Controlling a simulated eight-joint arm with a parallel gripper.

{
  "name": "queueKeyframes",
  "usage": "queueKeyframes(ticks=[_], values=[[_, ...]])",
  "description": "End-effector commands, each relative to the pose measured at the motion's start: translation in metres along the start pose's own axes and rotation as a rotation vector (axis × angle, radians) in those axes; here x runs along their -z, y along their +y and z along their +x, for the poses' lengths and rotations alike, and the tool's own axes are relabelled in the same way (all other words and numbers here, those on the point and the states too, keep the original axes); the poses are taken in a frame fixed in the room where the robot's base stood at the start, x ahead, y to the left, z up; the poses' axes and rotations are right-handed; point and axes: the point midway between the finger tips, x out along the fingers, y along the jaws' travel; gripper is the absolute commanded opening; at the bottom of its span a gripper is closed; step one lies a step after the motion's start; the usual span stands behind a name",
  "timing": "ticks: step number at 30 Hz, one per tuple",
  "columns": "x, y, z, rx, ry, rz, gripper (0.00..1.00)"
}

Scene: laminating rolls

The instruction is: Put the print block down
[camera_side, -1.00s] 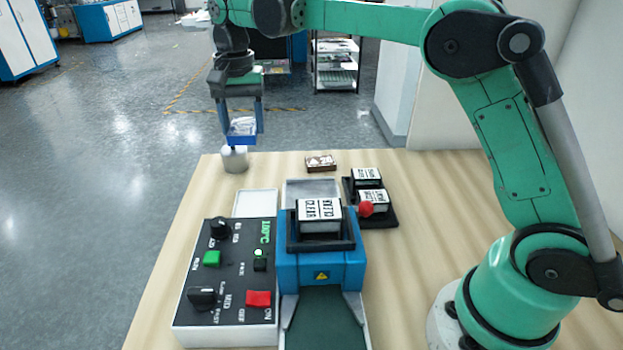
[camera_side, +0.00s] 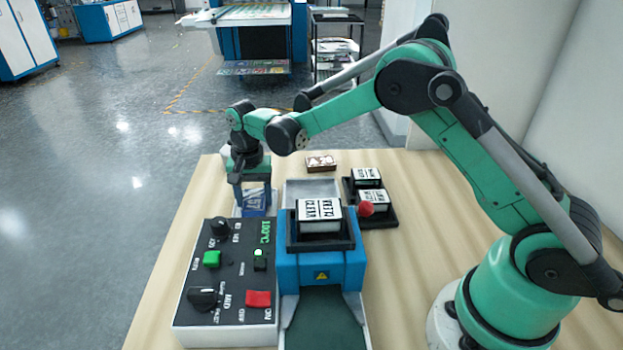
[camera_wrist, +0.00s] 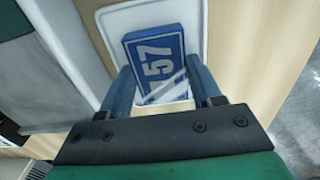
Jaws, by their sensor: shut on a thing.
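The print block (camera_wrist: 158,52) is blue with white digits ending in 57. In the side view it shows small and partly hidden (camera_side: 256,199) between my fingers. My gripper (camera_wrist: 158,78) is shut on it, one finger on each side. In the side view my gripper (camera_side: 253,196) points down behind the control box. The block is low over a white shallow tray (camera_wrist: 112,18), within its rim in the wrist view. I cannot tell whether it touches the tray floor. The tray is mostly hidden behind my gripper in the side view.
The control box (camera_side: 225,284) with knobs and buttons is in front of the tray. The blue laminator (camera_side: 320,268), with a labelled block on top, is to the right. A black holder (camera_side: 383,219) with two labelled blocks and a small brown block (camera_side: 321,162) lie farther back.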

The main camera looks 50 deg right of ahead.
Motion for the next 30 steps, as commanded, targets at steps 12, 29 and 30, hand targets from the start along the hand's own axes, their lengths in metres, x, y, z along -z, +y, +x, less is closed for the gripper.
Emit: queueKeyframes(ticks=[12, 29, 30], values=[[0.0, 0.0, 0.003, 0.0, 0.0, 0.0, 0.89], [0.0, 0.0, -0.064, 0.0, 0.0, 0.0, 0.89], [0.0, 0.0, -0.072, 0.0, 0.0, 0.0, 0.89]])
